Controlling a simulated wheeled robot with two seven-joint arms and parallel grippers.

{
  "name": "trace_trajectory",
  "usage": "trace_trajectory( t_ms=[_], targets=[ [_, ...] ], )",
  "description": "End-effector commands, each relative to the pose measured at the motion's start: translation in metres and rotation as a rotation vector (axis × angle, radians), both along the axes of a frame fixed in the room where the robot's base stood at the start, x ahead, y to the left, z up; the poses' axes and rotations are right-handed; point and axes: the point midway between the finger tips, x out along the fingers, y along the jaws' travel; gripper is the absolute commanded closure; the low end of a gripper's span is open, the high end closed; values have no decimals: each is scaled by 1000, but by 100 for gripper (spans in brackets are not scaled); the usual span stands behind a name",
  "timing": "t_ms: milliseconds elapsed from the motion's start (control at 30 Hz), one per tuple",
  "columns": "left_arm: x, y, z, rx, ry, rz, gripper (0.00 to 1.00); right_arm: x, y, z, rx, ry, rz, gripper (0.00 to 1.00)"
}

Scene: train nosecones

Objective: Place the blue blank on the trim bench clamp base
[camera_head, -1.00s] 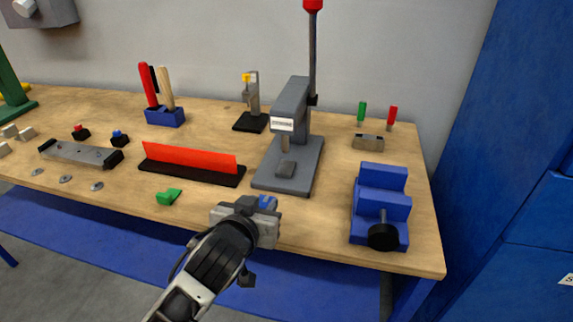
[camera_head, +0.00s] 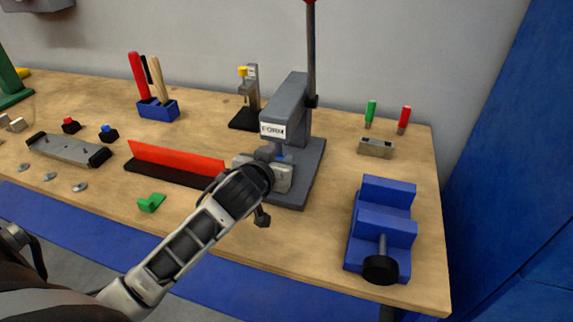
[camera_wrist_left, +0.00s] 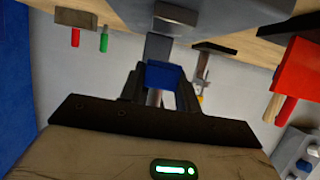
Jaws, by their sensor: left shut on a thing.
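My left gripper (camera_head: 277,168) is shut on the blue blank. Only a small bit of the blue blank (camera_head: 284,158) shows in the head view, at the front of the grey press marked FORM (camera_head: 292,108). In the left wrist view the blue blank (camera_wrist_left: 165,74) sits between the dark fingers. I cannot tell whether it touches the press. A small grey clamp with a yellow tip (camera_head: 247,92) stands on a black base (camera_head: 244,119) behind and left of the press; which thing is the trim bench clamp base is not marked. My right gripper is not in view.
A red fence on a black strip (camera_head: 175,158) lies left of my gripper. A blue vise-like block (camera_head: 383,225) stands at the right. A green piece (camera_head: 151,202) lies near the front edge. A blue tool holder (camera_head: 158,110) stands at the back. Bare wood lies front of the press.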

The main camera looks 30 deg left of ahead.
Motion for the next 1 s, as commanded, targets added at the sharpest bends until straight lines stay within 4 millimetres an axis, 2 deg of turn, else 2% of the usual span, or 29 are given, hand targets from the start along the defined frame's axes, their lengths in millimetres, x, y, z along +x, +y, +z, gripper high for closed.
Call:
trace_trajectory(
  t_ms=[33,67,133,633,667,700,733,1000],
  targets=[
    [-4,2,-16,2,14,4,93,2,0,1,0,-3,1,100],
    [-4,3,-20,1,13,6,97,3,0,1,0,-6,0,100],
    [-6,6,-27,1,9,13,97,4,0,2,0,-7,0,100],
    [-6,7,-36,0,6,14,97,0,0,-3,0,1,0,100],
    [-6,7,-35,0,5,14,60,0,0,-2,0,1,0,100],
    [-6,7,-35,0,6,14,48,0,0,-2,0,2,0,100],
    [-6,7,-35,0,6,14,46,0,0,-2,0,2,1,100],
    [-6,6,-35,1,6,14,46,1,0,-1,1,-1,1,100]
  ],
)
